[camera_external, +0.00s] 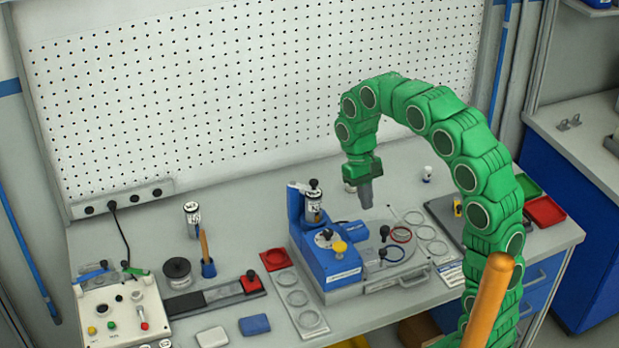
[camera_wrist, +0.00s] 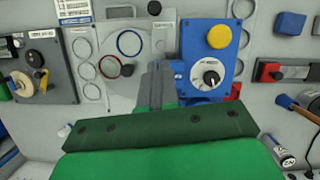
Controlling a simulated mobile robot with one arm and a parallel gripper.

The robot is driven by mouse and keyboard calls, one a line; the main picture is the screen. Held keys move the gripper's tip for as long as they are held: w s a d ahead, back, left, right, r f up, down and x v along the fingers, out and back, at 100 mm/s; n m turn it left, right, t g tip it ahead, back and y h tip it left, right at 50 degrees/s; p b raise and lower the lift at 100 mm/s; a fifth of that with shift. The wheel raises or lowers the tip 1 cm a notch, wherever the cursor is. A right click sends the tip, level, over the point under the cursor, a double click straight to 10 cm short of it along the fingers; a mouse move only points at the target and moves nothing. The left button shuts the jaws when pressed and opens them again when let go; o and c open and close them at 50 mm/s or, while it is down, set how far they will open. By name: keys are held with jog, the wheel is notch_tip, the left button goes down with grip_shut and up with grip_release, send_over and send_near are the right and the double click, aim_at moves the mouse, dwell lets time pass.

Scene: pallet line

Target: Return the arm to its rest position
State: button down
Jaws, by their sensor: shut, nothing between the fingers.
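My green segmented arm rises from the lower right of the external view and arches over the bench. My gripper (camera_external: 366,193) points down at its end, above the back of the blue and grey machine (camera_external: 333,262). The grey fingers are shut with nothing between them. In the wrist view my gripper (camera_wrist: 157,75) hangs in front of the same machine, whose blue panel (camera_wrist: 205,62) carries a yellow knob (camera_wrist: 219,37) and a dial (camera_wrist: 208,78). The fingers look clear of the machine, but their exact height is hard to tell.
A control box (camera_external: 122,312) with buttons stands at the left front. A red pad (camera_external: 275,259) and round-recess trays lie beside the machine. Red and green bins (camera_external: 545,211) sit at the right. A pegboard (camera_external: 250,80) stands behind. An orange cylinder (camera_external: 488,300) is in the foreground.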

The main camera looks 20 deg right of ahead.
jog(key=s+d+f, duration=0.1)
jog(key=s+d, duration=0.3)
jog(key=s, duration=0.4)
jog(key=s+d+f+m+t, duration=0.1)
jog(key=s+d, duration=0.3)
jog(key=s, duration=0.5)
jog(key=s+d+f, duration=0.2)
jog(key=s+d, duration=0.2)
jog(key=s, duration=0.5)
jog(key=shift+d+m+t+y, duration=0.3)
jog(key=shift+d+m+t, duration=0.1)
jog(key=shift+f, duration=0.1)
